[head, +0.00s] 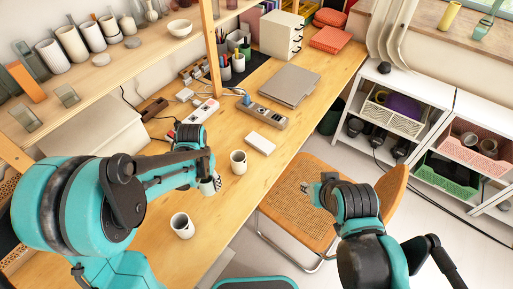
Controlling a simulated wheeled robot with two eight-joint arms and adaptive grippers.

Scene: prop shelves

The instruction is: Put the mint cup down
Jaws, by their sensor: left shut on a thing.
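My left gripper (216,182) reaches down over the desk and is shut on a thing. My own arm hides most of what it holds, so its colour and shape are unclear; only a small pale patch shows at the fingertips. A cream cup (238,163) stands upright just right of this gripper. A white cup (182,226) stands upright nearer the front, below and left of the gripper. No clearly mint-coloured cup shows. My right gripper (313,190) is over the chair, away from the desk, and its fingers are too small to judge.
The wooden desk (215,212) has free room between and around the two cups. A woven chair (290,222) stands at the desk's right edge.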

